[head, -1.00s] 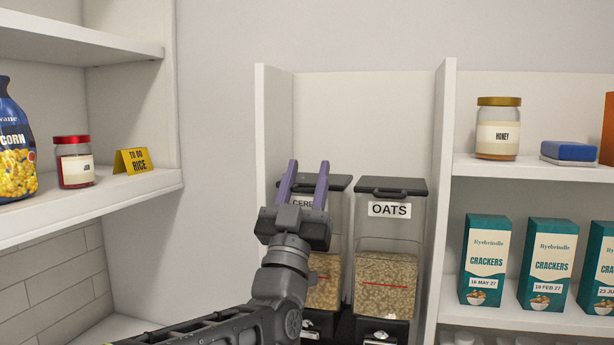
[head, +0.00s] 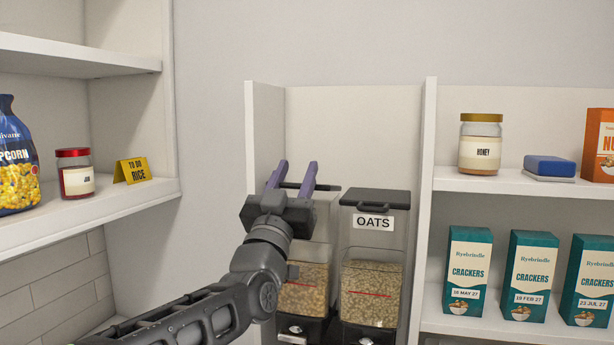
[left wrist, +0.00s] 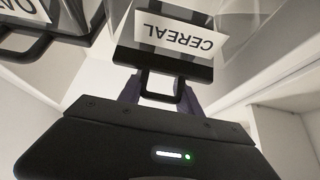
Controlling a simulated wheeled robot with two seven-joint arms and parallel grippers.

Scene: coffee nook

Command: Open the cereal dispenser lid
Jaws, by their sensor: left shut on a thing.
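The cereal dispenser (head: 303,292) is the left of two clear, dark-lidded bins. Its dark lid (head: 327,188) is partly hidden behind my left gripper (head: 297,165), as is its label in the head view. In the left wrist view its CEREAL label (left wrist: 180,32) appears upside down beside the lid's dark handle (left wrist: 148,84). My left gripper's purple fingers (left wrist: 160,97) are at that handle and shut on it. The exact finger contact is partly hidden, and I cannot tell whether the lid is raised. My right gripper is not in view.
The oats dispenser (head: 371,290) stands close on the right, with its lid down. White upright panels (head: 265,140) (head: 424,200) flank the bins. A jam jar (head: 75,174) stands on the left shelf.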

